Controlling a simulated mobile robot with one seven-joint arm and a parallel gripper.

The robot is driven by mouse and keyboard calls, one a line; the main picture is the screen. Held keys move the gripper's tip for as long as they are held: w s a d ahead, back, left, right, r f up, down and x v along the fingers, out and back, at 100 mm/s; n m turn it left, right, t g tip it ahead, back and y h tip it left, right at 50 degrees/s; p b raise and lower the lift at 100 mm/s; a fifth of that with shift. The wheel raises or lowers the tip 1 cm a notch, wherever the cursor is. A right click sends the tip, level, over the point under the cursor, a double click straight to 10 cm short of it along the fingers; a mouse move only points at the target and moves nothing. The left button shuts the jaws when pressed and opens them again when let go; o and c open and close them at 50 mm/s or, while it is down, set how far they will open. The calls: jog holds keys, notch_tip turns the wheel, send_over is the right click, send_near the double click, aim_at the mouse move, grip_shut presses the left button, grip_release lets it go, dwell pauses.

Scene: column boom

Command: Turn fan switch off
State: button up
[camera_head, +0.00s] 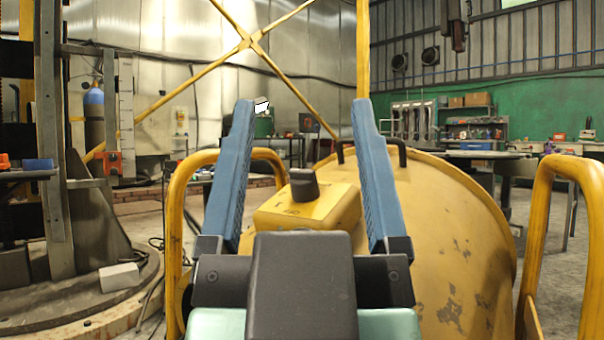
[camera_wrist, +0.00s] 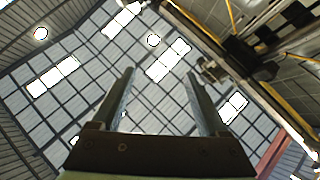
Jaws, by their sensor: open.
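My gripper (camera_head: 302,125) is open and empty, with its two blue fingers spread apart and pointing up in the head view. Between and beyond the fingers sits a yellow box (camera_head: 330,208) with a dark knob (camera_head: 304,184) on top, which looks like the switch; its markings are too small to read. The knob appears apart from the fingers. In the wrist view my gripper (camera_wrist: 160,85) points toward the ceiling, and neither box nor knob shows there. The lower part of the box is hidden behind my gripper's body.
A large rounded yellow housing (camera_head: 455,240) with worn paint lies behind and right of the box. Yellow tube rails stand at left (camera_head: 178,235) and right (camera_head: 540,225). Workbenches stand at the far right. A grey column (camera_head: 75,200) stands on a round base at left.

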jog(key=w+m+g+h+p, duration=0.25)
jog(key=w+p, duration=0.35)
jog(key=p, duration=0.3)
jog(key=m+g+h+p, duration=0.1)
jog(key=g+h+p, duration=0.5)
jog(key=p, duration=1.9)
send_near(299, 185)
jog(key=w+d, duration=0.1)
jog(key=w, duration=0.2)
jog(key=w+d+r+g+y+b, duration=0.1)
jog(key=w, duration=0.2)
jog(key=w+d+r+g+y, duration=0.1)
jog(key=w+d, duration=0.1)
jog(key=w, duration=0.1)
jog(key=shift+w+r+b, duration=0.1)
jog(key=shift+r+b, duration=0.1)
jog(key=shift+b, duration=0.2)
grip_shut()
